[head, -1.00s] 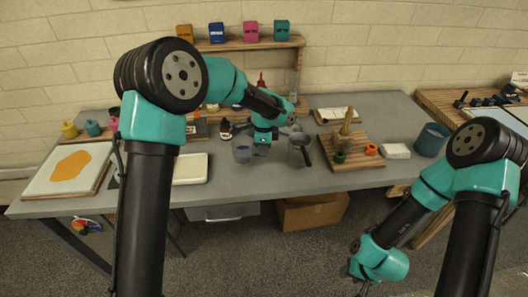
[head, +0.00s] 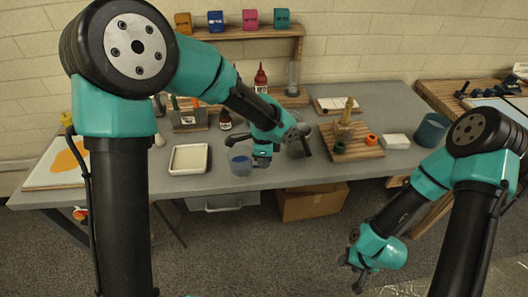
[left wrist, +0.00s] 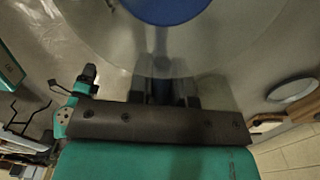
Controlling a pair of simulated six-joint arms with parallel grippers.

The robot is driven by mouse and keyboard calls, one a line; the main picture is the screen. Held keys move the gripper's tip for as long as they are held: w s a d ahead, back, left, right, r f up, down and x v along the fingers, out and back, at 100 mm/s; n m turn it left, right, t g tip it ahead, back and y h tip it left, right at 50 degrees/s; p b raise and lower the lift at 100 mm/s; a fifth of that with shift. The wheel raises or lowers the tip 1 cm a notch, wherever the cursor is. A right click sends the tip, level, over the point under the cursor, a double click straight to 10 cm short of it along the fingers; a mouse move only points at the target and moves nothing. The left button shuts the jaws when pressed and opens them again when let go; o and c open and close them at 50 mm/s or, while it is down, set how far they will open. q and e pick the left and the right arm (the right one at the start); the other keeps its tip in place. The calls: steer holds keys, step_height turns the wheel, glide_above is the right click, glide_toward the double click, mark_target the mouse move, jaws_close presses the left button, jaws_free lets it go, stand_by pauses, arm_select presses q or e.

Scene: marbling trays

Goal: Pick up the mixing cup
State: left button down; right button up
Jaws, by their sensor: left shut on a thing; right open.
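The mixing cup (head: 239,162) is a small clear cup with blue in it, near the front of the grey table in the head view. My left gripper (head: 259,160) is shut on it from its right side. In the left wrist view the clear cup (left wrist: 215,40) fills the upper part, its blue content (left wrist: 165,8) at the top edge, with the dark fingers (left wrist: 160,92) against its wall. I cannot tell whether the cup is clear of the table. My right gripper (head: 357,277) is open and empty, low in front of the table.
A white tray (head: 189,159) lies left of the cup. A grey vessel (head: 296,148) is partly hidden behind my left wrist. A wooden board (head: 352,151) with small pots stands to the right, beside a white block (head: 396,141) and a teal bucket (head: 431,132). A dark bottle (head: 225,120) stands behind.

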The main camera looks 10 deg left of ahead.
arm_select(q)
steer(key=shift+s+d+r, duration=0.1)
steer(key=shift+s+d, duration=0.05)
steer(key=shift+s, duration=0.7)
steer(key=shift+s+d+r, duration=0.1)
steer(key=shift+s+d, duration=0.1)
steer(key=shift+s, duration=0.6)
steer(key=shift+s+d+r, duration=0.1)
steer(key=shift+s+d, duration=0.05)
steer(key=shift+s, duration=0.7)
